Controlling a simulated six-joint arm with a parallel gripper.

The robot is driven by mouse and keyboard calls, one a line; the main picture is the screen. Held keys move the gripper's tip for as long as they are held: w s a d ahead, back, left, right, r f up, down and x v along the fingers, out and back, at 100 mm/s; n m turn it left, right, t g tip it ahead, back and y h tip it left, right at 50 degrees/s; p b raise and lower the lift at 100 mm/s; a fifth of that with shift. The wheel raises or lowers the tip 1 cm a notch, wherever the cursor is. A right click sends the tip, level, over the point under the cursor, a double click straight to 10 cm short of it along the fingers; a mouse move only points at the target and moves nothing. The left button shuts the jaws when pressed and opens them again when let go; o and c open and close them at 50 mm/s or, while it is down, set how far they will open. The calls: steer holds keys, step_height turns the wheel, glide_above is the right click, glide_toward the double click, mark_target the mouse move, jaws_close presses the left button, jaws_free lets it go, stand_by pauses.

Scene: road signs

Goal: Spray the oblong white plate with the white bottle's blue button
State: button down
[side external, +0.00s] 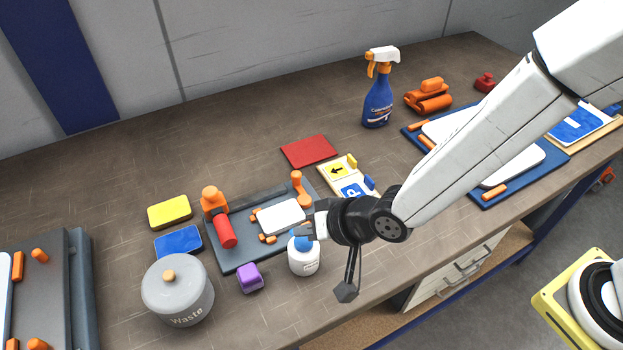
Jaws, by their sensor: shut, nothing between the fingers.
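The white bottle (304,262) stands upright on the table, just in front of the dark fixture board. Its blue button (301,243) is on top, partly covered by my gripper. My gripper (308,232) is shut with nothing held, its fingertips at or just above the button; I cannot tell whether they touch it. The oblong white plate (281,217) lies on the dark board (235,258), just behind the bottle, between small orange holders. An orange clamp (300,188) stands behind it on the board.
A red cylinder with an orange knob (226,233) is on the board's left. A grey waste pot (178,293), purple block (250,279), and yellow (170,212) and blue (179,243) sponges are nearby. A blue spray bottle (378,100) stands behind. Table is clear at back left.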

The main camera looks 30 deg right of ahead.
mark_target(307, 243)
steer(key=shift+f, duration=0.8)
stand_by(0.9)
steer(key=shift+r, duration=0.85)
steer(key=shift+r, duration=0.1)
steer(key=shift+r, duration=2.9)
